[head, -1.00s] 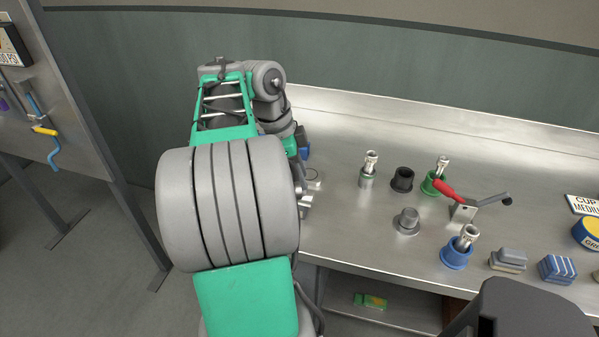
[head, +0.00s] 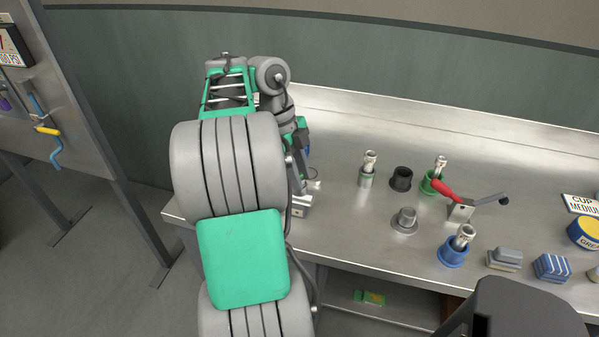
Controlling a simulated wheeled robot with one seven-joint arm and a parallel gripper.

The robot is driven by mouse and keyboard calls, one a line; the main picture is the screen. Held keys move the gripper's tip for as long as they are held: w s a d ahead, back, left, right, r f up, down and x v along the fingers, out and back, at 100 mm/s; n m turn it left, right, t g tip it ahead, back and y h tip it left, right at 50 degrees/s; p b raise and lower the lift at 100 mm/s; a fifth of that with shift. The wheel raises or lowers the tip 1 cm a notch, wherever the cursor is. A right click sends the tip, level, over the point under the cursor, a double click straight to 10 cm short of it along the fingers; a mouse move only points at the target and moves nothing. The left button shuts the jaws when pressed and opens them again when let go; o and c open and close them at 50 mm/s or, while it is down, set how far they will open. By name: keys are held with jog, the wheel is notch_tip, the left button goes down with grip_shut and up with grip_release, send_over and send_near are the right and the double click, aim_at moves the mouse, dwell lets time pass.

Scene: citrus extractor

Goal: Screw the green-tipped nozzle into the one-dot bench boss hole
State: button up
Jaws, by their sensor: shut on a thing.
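My gripper (head: 306,152) is at the left end of the steel bench (head: 345,225), mostly hidden behind my own arm. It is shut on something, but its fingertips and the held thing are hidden. Another silver nozzle (head: 439,167) leans in a green cup (head: 429,184), and a third (head: 463,237) leans in a blue cup (head: 453,253). A small metal fixture (head: 300,212) shows partly beside my arm. I cannot make out a dot mark or a boss hole.
A black cup (head: 401,179) and a grey round boss (head: 405,220) stand mid-bench. A red-handled lever clamp (head: 460,212) is to their right. Several blocks, such as a blue striped one (head: 552,268), lie at the right. The bench between my arm and the cups is mostly clear.

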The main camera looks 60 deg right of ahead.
jog(key=shift+d, duration=0.1)
jog(key=o, duration=0.7)
